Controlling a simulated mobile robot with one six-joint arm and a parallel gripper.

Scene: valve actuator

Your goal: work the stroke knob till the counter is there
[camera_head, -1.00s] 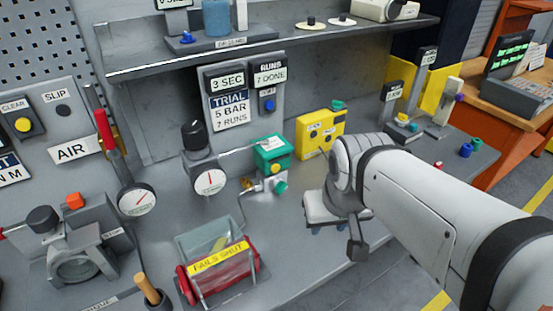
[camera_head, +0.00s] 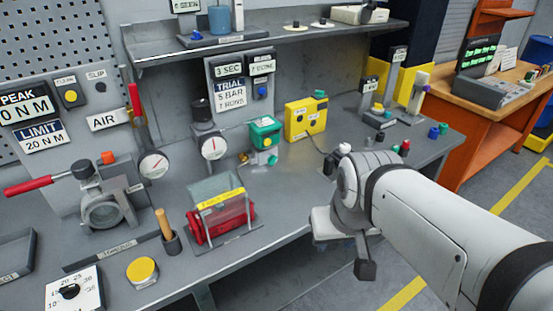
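The runs counter (camera_head: 262,64) on the grey back panel seems to read 7 DONE. The sign below it (camera_head: 230,93) reads TRIAL, 5 BAR, 7 RUNS. No label for a stroke knob is readable. Candidates are the black knob (camera_head: 201,103) above a round gauge (camera_head: 213,146), and the green box (camera_head: 265,130) with a green knob (camera_head: 272,160) low on its right. I cannot tell which is the stroke knob. My gripper (camera_head: 362,262) hangs in front of the bench's front edge, right of and apart from these. Its fingers are not clear.
A yellow box (camera_head: 305,118) stands right of the green one. A red actuator (camera_head: 222,215) under a clear guard sits near the front edge. Left are a red-handled valve (camera_head: 102,205), a wooden-handled tool (camera_head: 166,230) and a dial plate (camera_head: 72,291). Open floor lies at right.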

